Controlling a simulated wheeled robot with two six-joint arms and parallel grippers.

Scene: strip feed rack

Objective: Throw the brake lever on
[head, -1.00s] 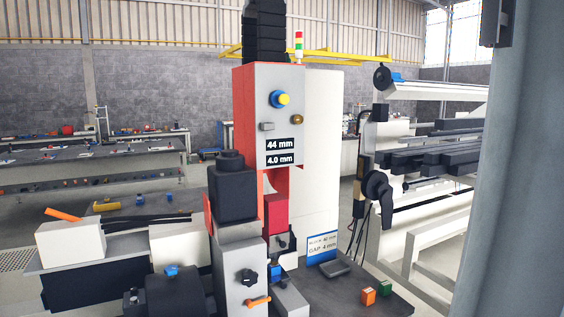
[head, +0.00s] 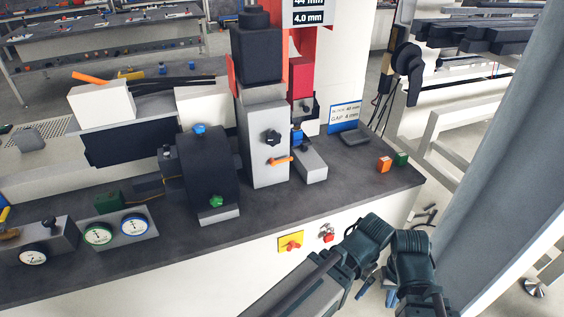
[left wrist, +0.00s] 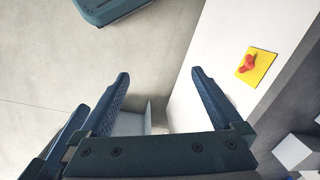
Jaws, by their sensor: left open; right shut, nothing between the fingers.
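An orange-handled lever (head: 281,161) sits low on the front of the grey column (head: 265,120) in the head view. Another orange handle (head: 90,78) lies tilted on a white block at the upper left. No label shows which one is the brake lever. My right gripper (head: 390,298) is low at the bottom right of the head view, in front of the bench, shut and empty, partly hidden by arm links. My left gripper (left wrist: 160,73) is open and empty in the left wrist view, apart from any lever. I cannot make out its fingers clearly in the head view.
A yellow plate with a red knob (head: 290,241) is on the bench front; it also shows in the left wrist view (left wrist: 256,65). The dark bench top (head: 330,195) carries gauges (head: 115,232), a black drum (head: 207,170) and small orange (head: 384,164) and green blocks.

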